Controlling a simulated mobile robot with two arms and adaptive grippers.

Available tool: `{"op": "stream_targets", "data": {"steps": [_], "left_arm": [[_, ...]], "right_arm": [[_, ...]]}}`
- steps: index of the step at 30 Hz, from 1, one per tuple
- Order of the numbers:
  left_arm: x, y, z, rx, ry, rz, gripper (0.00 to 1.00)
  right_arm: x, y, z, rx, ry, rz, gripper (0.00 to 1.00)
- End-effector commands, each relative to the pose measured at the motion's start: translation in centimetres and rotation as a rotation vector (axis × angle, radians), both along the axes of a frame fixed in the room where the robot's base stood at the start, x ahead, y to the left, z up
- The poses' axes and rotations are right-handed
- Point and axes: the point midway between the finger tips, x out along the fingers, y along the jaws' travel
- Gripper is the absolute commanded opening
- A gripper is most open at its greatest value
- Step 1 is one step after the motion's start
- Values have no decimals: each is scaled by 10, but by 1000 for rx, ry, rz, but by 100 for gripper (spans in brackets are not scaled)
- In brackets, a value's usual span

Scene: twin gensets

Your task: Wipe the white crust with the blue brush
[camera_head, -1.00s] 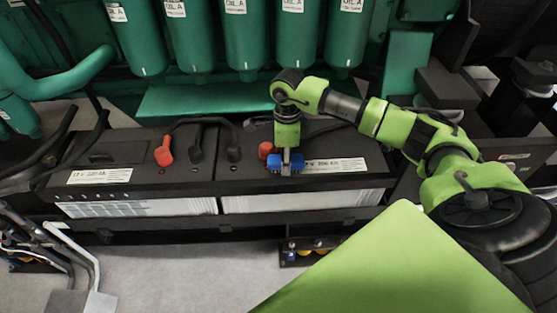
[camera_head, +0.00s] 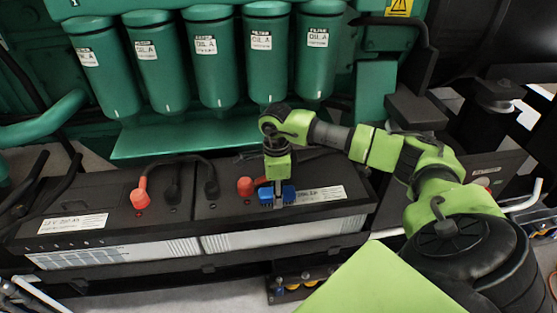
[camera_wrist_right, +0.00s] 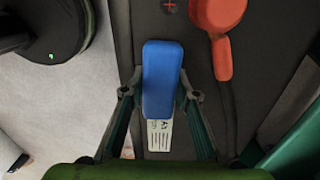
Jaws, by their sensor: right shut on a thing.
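The blue brush (camera_head: 277,195) is held by my right gripper (camera_head: 277,189) over the top of the right-hand black battery (camera_head: 225,206), beside its red terminal cap (camera_head: 245,187). The brush (camera_wrist_right: 160,78) also shows in the right wrist view, between the two fingers of my right gripper (camera_wrist_right: 160,98), which is shut on it. Whether the brush touches the battery top I cannot tell. No white crust is clearly visible; the brush and gripper may cover it. My left gripper is not in view.
A second black battery (camera_head: 100,206) stands at the left with its red cap (camera_head: 140,198). Green oil filters (camera_head: 211,60) hang behind, above a green ledge (camera_head: 190,137). A black cable (camera_head: 180,161) arches over the batteries. Grey floor lies in front.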

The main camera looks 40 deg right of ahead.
Motion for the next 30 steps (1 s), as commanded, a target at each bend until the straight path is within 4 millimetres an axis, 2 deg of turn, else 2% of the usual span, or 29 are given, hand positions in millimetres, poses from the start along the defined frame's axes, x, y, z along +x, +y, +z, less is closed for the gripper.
{"op": "stream_targets", "data": {"steps": [6, 14, 25, 30], "left_arm": [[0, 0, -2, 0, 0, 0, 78], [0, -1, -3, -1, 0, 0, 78], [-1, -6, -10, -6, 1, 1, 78], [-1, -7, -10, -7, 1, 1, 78]], "right_arm": [[11, 18, 0, 2, -2, 3, 11], [16, 26, 0, 2, -1, 2, 11], [32, 52, -3, 2, -3, 2, 11], [32, 53, -3, 1, 0, 2, 11]]}}
